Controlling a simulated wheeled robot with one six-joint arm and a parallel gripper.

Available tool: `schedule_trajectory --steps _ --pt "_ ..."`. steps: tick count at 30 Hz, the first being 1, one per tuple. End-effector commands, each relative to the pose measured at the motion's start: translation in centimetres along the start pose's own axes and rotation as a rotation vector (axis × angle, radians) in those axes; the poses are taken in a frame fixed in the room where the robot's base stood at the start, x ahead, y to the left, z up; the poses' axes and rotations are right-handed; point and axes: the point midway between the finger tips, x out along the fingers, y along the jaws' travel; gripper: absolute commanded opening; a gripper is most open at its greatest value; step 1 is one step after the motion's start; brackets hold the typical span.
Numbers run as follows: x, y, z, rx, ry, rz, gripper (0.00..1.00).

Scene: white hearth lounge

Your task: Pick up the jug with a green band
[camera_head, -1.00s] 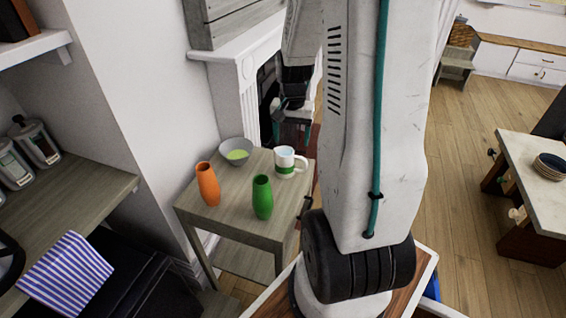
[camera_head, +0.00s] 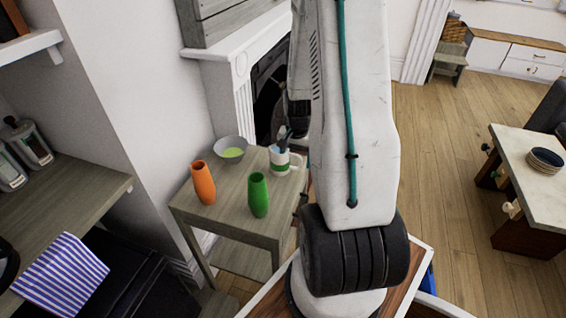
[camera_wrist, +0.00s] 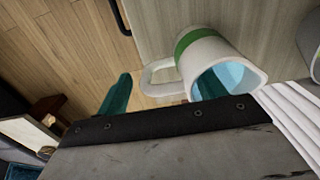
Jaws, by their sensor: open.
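The white jug with a green band (camera_head: 283,168) stands on the small wooden table (camera_head: 235,215), near its right edge. In the wrist view the jug (camera_wrist: 205,50) shows its pale blue inside, and its handle points left. My gripper (camera_head: 284,139) is at the jug's rim, partly hidden by my arm in the head view. In the wrist view my gripper (camera_wrist: 162,90) is open. One teal finger is left of the handle, and the other overlaps the jug's mouth. I cannot tell whether either touches the jug.
A grey bowl with green contents (camera_head: 230,149) stands left of the jug. An orange vase (camera_head: 203,183) and a green vase (camera_head: 259,195) stand nearer the table's front. The fireplace surround (camera_head: 228,72) is behind. Open floor (camera_head: 440,190) lies right of my arm.

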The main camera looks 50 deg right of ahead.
Motion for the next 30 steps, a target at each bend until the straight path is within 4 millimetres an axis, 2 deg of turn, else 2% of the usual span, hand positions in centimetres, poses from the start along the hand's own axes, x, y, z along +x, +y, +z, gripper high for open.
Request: schedule_trajectory --steps 3,4,9,10,20,30 --pt "0.0 0.0 0.0 0.000 0.000 0.000 0.69" --pt "0.0 0.0 0.0 0.000 0.000 0.000 0.63" --pt "-0.1 0.0 0.0 0.000 0.000 0.000 0.16" --pt "-0.1 0.0 0.0 0.000 0.000 0.000 0.10" --pt "-0.4 -0.1 0.0 -0.001 0.002 -0.001 0.10" --pt "-3.1 -0.3 0.1 -0.005 0.004 -0.002 0.10"
